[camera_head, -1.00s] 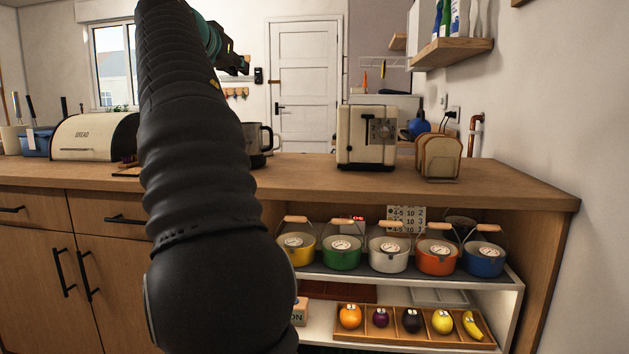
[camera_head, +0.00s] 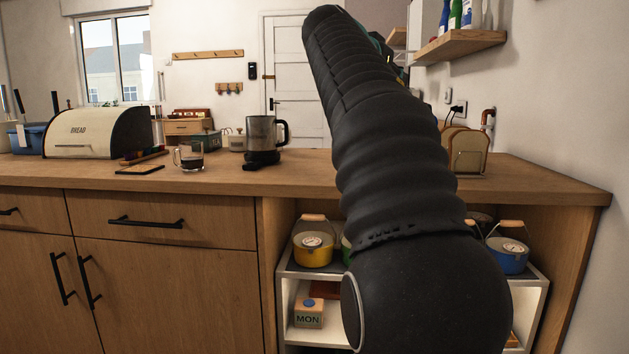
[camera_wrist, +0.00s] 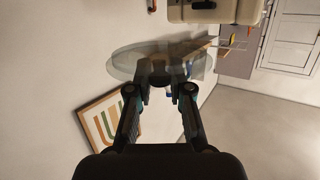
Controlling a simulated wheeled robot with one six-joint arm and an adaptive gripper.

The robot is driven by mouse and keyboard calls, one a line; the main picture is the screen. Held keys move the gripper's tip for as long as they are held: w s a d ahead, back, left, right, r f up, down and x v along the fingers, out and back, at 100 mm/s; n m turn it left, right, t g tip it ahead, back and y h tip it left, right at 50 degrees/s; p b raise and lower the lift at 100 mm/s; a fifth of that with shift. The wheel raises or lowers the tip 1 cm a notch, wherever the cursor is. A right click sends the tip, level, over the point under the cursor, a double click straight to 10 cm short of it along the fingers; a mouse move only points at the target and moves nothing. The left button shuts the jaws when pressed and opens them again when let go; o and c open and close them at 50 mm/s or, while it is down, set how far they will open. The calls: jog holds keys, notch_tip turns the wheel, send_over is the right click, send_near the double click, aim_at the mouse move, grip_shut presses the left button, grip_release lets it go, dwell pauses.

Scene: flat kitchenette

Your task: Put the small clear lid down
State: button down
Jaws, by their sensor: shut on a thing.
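The small clear lid (camera_wrist: 128,62) is a transparent round disc with a dark part at its middle, seen in the wrist view. My gripper (camera_wrist: 161,82) is shut on it at that middle part. The lid is held up in the air, with wall and floor showing behind it. In the head view my arm covers most of the gripper, and I cannot make out the lid there.
The wooden counter (camera_head: 270,180) is clear at its front middle. On it stand a bread box (camera_head: 100,133), a glass cup of dark liquid (camera_head: 190,158), a blender-like jug (camera_head: 263,135) and a toast rack (camera_head: 464,150). The toaster (camera_wrist: 215,10) shows in the wrist view.

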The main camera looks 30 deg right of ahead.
jog(key=w+a+f+n+t+b, duration=0.15)
jog(key=a+f, duration=0.25)
jog(key=a, duration=0.4)
jog(key=w+a+f+m+b, duration=0.1)
jog(key=w+a+f, duration=0.1)
jog(key=a+f, duration=0.35)
jog(key=p, duration=0.1)
send_over(301, 176)
notch_tip(301, 176, down, 6)
jog(key=shift+s+r, duration=0.1)
jog(key=shift+r, duration=0.1)
jog(key=shift+f, duration=2)
jog(key=shift+f+b, duration=0.25)
jog(key=shift+b, duration=0.3)
jog(key=c, duration=1.1)
grip_release()
jog(key=shift+r, duration=0.1)
jog(key=shift+o, duration=0.2)
